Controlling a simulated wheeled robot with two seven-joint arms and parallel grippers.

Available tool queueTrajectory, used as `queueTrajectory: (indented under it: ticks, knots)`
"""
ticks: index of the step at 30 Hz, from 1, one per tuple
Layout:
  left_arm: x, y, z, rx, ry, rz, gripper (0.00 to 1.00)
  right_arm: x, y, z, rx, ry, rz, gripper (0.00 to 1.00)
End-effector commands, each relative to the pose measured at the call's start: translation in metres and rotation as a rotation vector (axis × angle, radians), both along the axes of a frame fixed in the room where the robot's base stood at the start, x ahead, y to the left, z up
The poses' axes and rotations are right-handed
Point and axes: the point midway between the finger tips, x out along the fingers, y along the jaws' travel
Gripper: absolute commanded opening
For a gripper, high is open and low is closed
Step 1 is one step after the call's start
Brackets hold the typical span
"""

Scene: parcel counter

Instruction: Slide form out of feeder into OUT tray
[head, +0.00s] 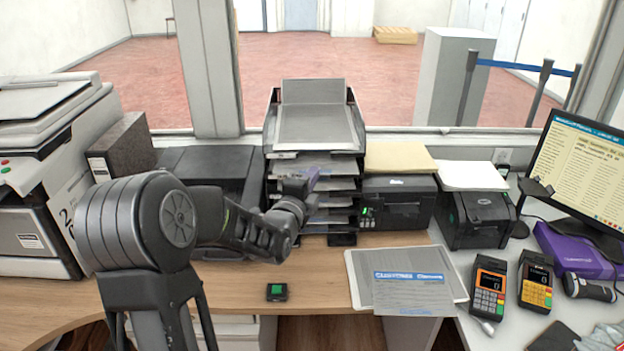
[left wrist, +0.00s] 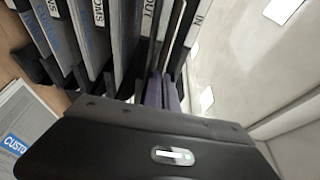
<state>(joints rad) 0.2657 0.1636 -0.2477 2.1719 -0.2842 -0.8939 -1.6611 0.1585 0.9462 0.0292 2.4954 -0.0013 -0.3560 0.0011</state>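My left gripper (head: 303,182) reaches to the front of a stack of grey letter trays (head: 350,170) in the head view. In the left wrist view its purple fingers (left wrist: 163,94) point at the tray fronts and lie close together; whether a sheet is between them is hidden. An OUT label (left wrist: 150,84) shows beside the fingers, with an IN label (left wrist: 197,28) to its right. A customs form (head: 412,294) lies on a white tray or pad (head: 356,276) on the counter, apart from the gripper. I cannot tell which part is the feeder. My right gripper is out of view.
Black printers (head: 396,205) (head: 478,218) stand right of the tray stack. A large copier (head: 35,190) stands at the left. Two card terminals (head: 489,287) (head: 535,283) and a monitor (head: 580,165) are at the right. The wooden counter front is mostly clear around a small black device (head: 277,291).

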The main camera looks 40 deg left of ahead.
Motion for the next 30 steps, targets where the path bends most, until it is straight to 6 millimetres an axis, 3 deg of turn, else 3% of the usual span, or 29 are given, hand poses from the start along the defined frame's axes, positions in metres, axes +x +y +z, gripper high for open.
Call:
queueTrajectory:
  ticks: [4, 13, 18, 22, 30]
  knots:
    - [0.0, 0.0, 0.0001, 0.0, 0.0, 0.0, 0.02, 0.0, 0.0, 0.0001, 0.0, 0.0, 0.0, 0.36]
    - [-0.0001, 0.0, 0.0, 0.0, 0.0, 0.0, 0.26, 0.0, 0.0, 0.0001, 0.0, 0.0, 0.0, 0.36]
    - [-0.0001, 0.0, 0.0001, 0.0, 0.0, 0.0, 0.27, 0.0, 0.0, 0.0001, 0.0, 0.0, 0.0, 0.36]
    - [-0.0002, -0.0001, 0.0, 0.0, 0.0, 0.0, 0.36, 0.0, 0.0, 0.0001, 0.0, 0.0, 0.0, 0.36]
    - [-0.0002, -0.0001, 0.0001, 0.0, 0.0, 0.0, 0.36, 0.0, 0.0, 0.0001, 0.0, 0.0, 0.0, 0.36]
